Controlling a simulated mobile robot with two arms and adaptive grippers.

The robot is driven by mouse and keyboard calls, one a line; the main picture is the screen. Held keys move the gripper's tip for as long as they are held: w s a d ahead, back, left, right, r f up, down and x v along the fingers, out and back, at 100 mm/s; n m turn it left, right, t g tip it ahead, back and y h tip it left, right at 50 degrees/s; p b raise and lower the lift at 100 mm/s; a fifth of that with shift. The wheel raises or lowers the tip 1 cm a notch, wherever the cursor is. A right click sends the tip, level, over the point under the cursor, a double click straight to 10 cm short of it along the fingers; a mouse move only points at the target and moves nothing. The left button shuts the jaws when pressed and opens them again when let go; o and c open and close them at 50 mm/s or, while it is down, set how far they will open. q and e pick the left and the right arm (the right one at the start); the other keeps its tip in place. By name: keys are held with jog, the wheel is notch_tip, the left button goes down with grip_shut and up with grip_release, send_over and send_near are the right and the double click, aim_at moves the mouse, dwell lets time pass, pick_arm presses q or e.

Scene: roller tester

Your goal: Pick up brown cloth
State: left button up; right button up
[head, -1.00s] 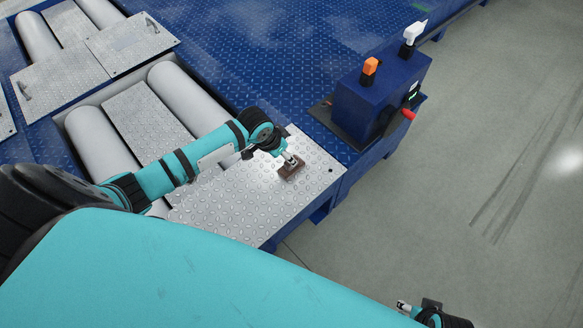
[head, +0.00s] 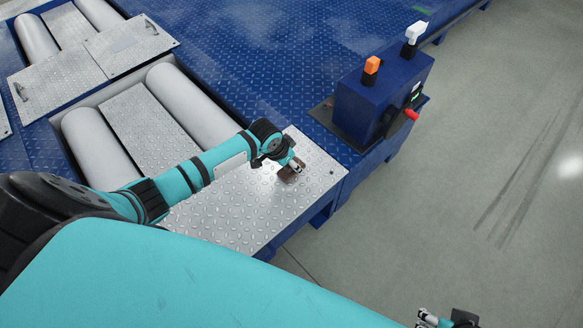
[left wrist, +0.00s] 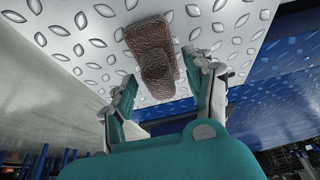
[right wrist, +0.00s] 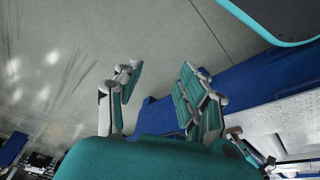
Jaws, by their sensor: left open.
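The brown cloth (head: 291,174) lies folded on the silver tread plate (head: 235,205) near its right corner. In the left wrist view the cloth (left wrist: 152,52) shows a raised fold in its middle and sits just beyond the fingertips. My left gripper (head: 294,165) is right at the cloth and partly covers it. In the left wrist view my left gripper (left wrist: 168,80) is open, one finger on each side of the cloth's near end. My right gripper (right wrist: 160,75) is open and empty over the grey floor, far from the cloth.
The floor (head: 470,160) at the right is clear.

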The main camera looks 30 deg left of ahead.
aim_at(289, 166)
pick_arm(q)
grip_shut()
jog(key=shift+r, duration=0.15)
jog(key=shift+r, duration=0.25)
notch_tip(289, 166, up, 3)
jog(key=shift+f+p, duration=0.1)
jog(key=shift+p, duration=0.75)
jog(key=shift+s+d+p, duration=0.15)
jog(key=shift+s+p, duration=0.15)
jog(key=shift+s, duration=0.5)
jog(key=s+d+r+p, duration=0.1)
jog(key=s+d+p, duration=0.1)
jog(key=s, duration=1.2)
jog(key=shift+d+r+p, duration=0.2)
jog(key=shift+d+p, duration=0.2)
jog(key=shift+p, duration=0.3)
pick_arm(e)
notch_tip(289, 166, down, 19)
jog(key=g, duration=0.1)
jog(key=shift+s, duration=0.4)
jog(key=shift+a, duration=0.1)
